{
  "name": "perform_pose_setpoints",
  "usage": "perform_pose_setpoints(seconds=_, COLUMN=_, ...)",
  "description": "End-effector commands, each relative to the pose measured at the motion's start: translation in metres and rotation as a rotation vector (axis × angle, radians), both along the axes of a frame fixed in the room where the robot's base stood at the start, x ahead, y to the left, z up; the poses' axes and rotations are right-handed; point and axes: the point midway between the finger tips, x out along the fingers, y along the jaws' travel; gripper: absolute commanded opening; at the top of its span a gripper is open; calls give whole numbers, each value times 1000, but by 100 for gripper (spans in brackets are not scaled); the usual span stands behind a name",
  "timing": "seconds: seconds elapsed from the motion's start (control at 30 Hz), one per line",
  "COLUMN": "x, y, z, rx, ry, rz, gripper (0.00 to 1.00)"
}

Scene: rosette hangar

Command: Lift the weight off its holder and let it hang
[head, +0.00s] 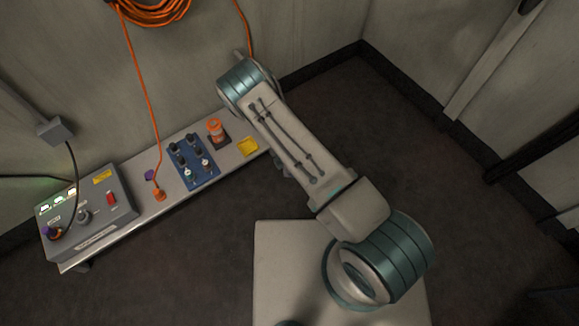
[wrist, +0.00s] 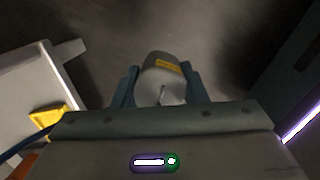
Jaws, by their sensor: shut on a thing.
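The weight, a grey cylinder with a yellow label (wrist: 160,82), sits between the two blue fingers of my gripper (wrist: 160,68) in the wrist view. My gripper is shut on it. Dark floor shows behind the weight, and the bench lies to its left, apart from it. A yellow piece (wrist: 48,120), possibly the holder, is on the bench edge in the wrist view and shows empty in the head view (head: 247,147). My gripper and the weight are hidden behind my arm in the head view. I cannot tell whether a line is tied to the weight.
The narrow grey bench (head: 180,195) runs along the wall. It carries a control box (head: 88,215), a blue panel with knobs (head: 193,160) and an orange-topped jar (head: 215,130). Orange cable (head: 140,75) hangs from a wall coil.

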Motion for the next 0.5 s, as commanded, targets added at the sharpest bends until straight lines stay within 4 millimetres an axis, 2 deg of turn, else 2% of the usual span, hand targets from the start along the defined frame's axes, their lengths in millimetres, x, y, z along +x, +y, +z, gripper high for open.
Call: perform_pose_setpoints(seconds=0.5, x=0, y=0, z=-41, rx=0, ry=-1, rz=0, gripper=0)
